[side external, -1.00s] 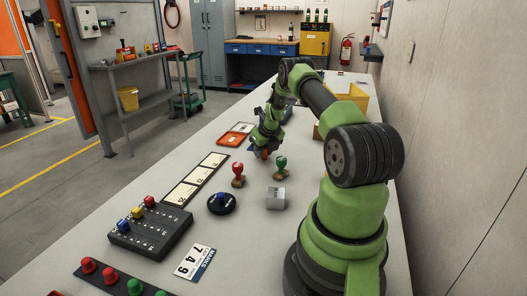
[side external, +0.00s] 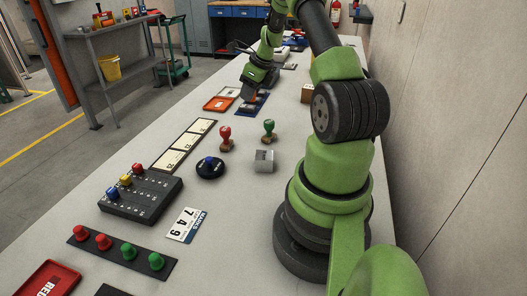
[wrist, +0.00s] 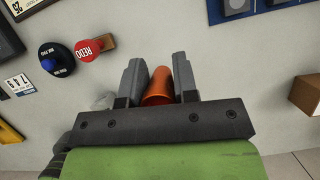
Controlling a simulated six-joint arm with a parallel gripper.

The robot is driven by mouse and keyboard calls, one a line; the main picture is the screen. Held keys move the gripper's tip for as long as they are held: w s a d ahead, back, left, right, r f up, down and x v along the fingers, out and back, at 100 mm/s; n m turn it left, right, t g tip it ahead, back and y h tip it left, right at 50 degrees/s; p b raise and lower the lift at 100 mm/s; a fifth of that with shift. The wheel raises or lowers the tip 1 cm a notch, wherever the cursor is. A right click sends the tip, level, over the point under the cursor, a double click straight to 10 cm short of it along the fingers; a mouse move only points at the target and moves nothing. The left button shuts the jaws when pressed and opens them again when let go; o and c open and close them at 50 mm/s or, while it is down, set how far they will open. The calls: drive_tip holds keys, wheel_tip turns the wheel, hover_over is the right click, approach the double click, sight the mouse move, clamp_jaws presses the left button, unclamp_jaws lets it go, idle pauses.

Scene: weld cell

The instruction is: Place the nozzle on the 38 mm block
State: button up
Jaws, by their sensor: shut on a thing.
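My gripper (wrist: 158,82) is shut on an orange nozzle (wrist: 158,88), which sits between the two grey fingers in the wrist view. In the side view my gripper (side external: 249,92) is small and above the far part of the bench, close to a blue board (side external: 252,106). The nozzle's lower end is hard to make out there. A small grey block (side external: 264,160) lies nearer, below the green-topped stamp (side external: 269,131). A wooden block (side external: 307,93) stands right of my gripper and also shows at the wrist view's right edge (wrist: 307,96). No 38 mm marking is readable.
A red-topped stamp (side external: 226,138) and a round blue-button device (side external: 210,168) stand nearer on the bench. An orange tray (side external: 219,103) lies left of the blue board. A card strip (side external: 184,144) and button box (side external: 140,199) line the left.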

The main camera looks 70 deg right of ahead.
drive_tip(key=s+a+r+n+g+y, duration=0.2)
drive_tip(key=s+a+n+y, duration=0.2)
drive_tip(key=a+n, duration=0.7)
drive_tip(key=r+n+g, duration=0.1)
drive_tip(key=n+g, duration=0.3)
drive_tip(key=n, duration=0.8)
hover_over(265, 160)
drive_tip(key=d, duration=0.1)
drive_tip(key=shift+y, duration=0.3)
drive_tip(key=f, duration=0.9)
drive_tip(key=shift+w+d+f, duration=0.1)
drive_tip(key=shift+w+f, duration=0.05)
drive_tip(key=shift+w, duration=0.1)
drive_tip(key=shift+f, duration=0.15)
drive_tip(key=o, duration=0.9)
drive_tip(key=shift+o, duration=0.2)
